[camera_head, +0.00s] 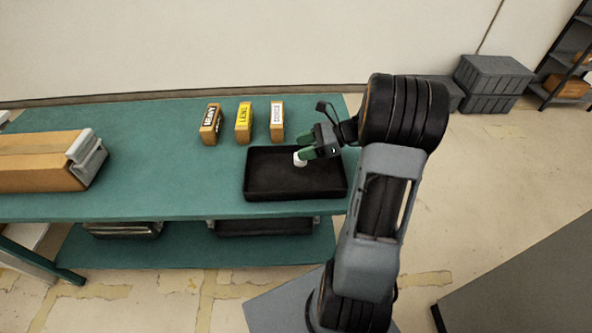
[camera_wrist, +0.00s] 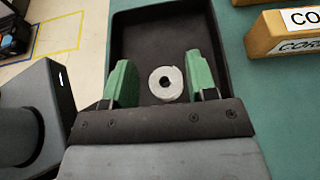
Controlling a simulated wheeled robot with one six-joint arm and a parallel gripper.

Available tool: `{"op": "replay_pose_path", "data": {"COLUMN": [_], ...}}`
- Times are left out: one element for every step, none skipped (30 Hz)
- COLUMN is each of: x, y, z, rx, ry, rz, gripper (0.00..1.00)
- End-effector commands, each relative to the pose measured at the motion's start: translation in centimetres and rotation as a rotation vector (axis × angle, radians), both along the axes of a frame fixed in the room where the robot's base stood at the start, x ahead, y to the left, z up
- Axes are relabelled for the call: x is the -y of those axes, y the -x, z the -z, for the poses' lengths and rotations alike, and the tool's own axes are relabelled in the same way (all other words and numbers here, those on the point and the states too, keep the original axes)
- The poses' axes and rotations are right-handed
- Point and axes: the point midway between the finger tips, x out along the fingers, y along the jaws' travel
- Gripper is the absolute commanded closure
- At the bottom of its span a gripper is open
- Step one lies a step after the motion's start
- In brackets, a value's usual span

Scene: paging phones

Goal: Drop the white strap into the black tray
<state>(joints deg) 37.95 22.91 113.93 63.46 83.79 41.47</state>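The white strap, a small white roll with a dark centre hole (camera_wrist: 166,84), shows between and beyond my green fingertips in the wrist view, with a gap on each side. In the head view the strap (camera_head: 299,160) is just below the fingertips, within the outline of the black tray (camera_head: 265,193). I cannot tell for sure whether it rests on the tray floor. My gripper (camera_head: 305,153) is over the right half of the tray, fingers apart and not touching the strap. The tray also shows in the wrist view (camera_wrist: 160,15).
The tray stands near the right end of the green table (camera_head: 180,180). Three small labelled orange boxes stand behind it, with the middle one (camera_head: 243,124) yellow-labelled. A large cardboard box (camera_head: 40,160) lies at the left. The table between it and the tray is clear.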

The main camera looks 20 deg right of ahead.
Motion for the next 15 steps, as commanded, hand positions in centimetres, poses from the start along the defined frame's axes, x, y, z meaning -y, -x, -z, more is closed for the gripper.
{"op": "replay_pose_path", "data": {"x": [-0.01, -0.01, -0.01, -0.02, -0.01, -0.02, -0.02, -0.02, -0.02, -0.02, -0.03, -0.01, 0.04, 0.14, 0.33], "y": [0.0, 0.0, 0.0, 0.0, -0.01, 0.0, 0.0, 0.0, 0.0, 0.0, 0.0, 0.01, 0.02, 0.04, 0.1], "z": [0.01, 0.01, 0.01, 0.02, 0.02, 0.02, 0.02, 0.02, 0.02, 0.02, 0.02, 0.01, -0.01, -0.05, -0.12], "rx": [0.0, 0.0, 0.0, 0.0, 0.0, 0.0, 0.0, 0.0, 0.0, 0.0, 0.0, 0.0, 0.0, 0.0, 0.0], "ry": [0.0, 0.0, 0.0, 0.0, 0.0, 0.0, 0.0, 0.0, 0.0, 0.0, 0.0, 0.0, 0.0, 0.0, 0.0], "rz": [0.0, 0.0, 0.0, 0.0, 0.0, 0.0, 0.0, 0.0, 0.0, 0.0, 0.0, 0.0, 0.0, 0.0, 0.001], "gripper": [0.43, 0.4, 0.36, 0.33, 0.31, 0.28, 0.28, 0.28, 0.28, 0.28, 0.28, 0.28, 0.28, 0.28, 0.28]}}
